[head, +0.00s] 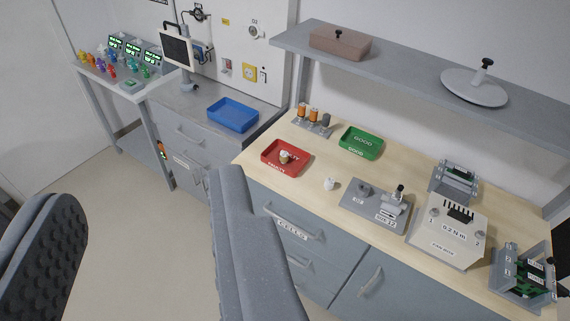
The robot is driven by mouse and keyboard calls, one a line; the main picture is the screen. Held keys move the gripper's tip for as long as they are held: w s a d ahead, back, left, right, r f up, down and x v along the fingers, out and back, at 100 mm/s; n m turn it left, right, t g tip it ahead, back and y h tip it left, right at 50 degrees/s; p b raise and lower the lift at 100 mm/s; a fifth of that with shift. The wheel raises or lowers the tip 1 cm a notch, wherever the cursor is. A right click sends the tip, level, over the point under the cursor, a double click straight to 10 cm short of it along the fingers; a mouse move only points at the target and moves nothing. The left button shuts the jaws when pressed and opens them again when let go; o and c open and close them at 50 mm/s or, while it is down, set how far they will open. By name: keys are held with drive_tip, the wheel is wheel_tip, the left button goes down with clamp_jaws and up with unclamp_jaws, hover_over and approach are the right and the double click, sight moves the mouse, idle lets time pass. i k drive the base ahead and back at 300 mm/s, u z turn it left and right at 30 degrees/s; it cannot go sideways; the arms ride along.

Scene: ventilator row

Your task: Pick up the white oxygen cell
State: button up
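A small white cell (330,184) stands on the light wood worktop, between the red tray and a grey plate with fittings. It looks like the white oxygen cell; any label is too small to read. My gripper (142,190) is open, its two grey fingers wide apart in the foreground with only floor and furniture behind the gap. The cell is to the right of both fingers, farther away and untouched.
The red tray (270,166) holds a small tan-and-white cell. A green tray (349,148) and a rack of orange and grey cells (314,117) stand behind. The grey plate (357,207) is right of the white cell. A shelf (400,76) overhangs the worktop's back.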

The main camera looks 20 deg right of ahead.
sight(329, 183)
drive_tip(key=i, duration=0.95)
drive_tip(key=z, duration=0.6)
drive_tip(key=i, duration=0.45)
drive_tip(key=z, duration=0.4)
